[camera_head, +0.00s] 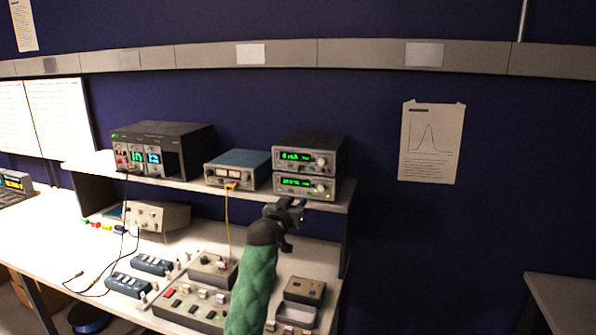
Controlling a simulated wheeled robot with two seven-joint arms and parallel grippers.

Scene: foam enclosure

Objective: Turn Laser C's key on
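My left gripper (292,212) is black, at the end of my green-sleeved arm, which rises from the bottom of the head view. It is in front of the shelf's right end, just below two stacked instruments with green displays, the upper one (302,160) and the lower one (304,186). I see nothing held in it, but its finger opening is unclear. No label reading Laser C and no key can be made out. A small box with a knob (212,268) and a dark-topped box (304,290) stand on the bench either side of my arm. My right gripper is out of view.
The shelf (335,199) also carries a blue-topped meter box (238,168) and a large black unit (165,148). A control panel (190,305) lies left of my arm. A yellow cable (228,215) hangs down. The space right of the bench is open.

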